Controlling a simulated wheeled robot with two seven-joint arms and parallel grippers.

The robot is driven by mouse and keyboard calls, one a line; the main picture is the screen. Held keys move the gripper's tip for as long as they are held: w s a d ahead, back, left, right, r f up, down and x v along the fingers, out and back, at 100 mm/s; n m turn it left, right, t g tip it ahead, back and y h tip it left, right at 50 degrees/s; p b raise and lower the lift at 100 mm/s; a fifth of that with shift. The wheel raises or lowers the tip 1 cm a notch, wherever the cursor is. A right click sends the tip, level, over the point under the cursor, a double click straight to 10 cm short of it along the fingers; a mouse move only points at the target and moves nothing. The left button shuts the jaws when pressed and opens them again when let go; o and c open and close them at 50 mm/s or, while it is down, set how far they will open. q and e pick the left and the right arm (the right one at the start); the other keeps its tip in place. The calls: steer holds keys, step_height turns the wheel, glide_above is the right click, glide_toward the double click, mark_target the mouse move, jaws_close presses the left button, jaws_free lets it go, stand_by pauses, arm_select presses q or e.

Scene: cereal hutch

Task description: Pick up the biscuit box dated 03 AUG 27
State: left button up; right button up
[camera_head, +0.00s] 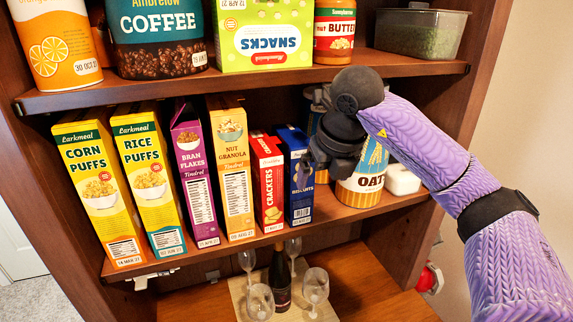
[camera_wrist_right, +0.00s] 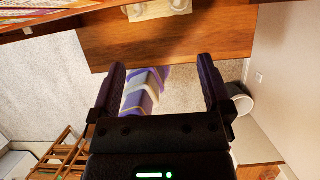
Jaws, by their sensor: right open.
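A blue biscuit box (camera_head: 298,178) stands upright on the middle shelf, at the right end of the row of boxes. Its lettering is partly hidden by my right gripper, and its date label near the bottom is too small to read surely. My right gripper (camera_head: 324,152) is in front of the shelf, just right of the box's upper part and overlapping it in the head view. I cannot tell whether they touch. In the right wrist view my right gripper (camera_wrist_right: 162,78) is open, with no box between its fingers. My left gripper is not in view.
A red crackers box (camera_head: 268,182) stands close left of the biscuit box, with several cereal boxes farther left. An oats canister (camera_head: 360,188) stands to the right, partly behind my gripper. The upper shelf (camera_head: 262,80) runs above. Glasses (camera_head: 315,285) and a bottle (camera_head: 280,280) stand below.

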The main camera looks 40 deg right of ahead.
mark_target(292, 175)
steer(key=w+d+f+p, duration=0.2)
steer(key=w+f+p, duration=0.1)
steer(key=w, duration=0.5)
steer(key=shift+w+d, duration=0.35)
steer(key=shift+d, duration=0.05)
steer(key=shift+r, duration=0.1)
jaws_close()
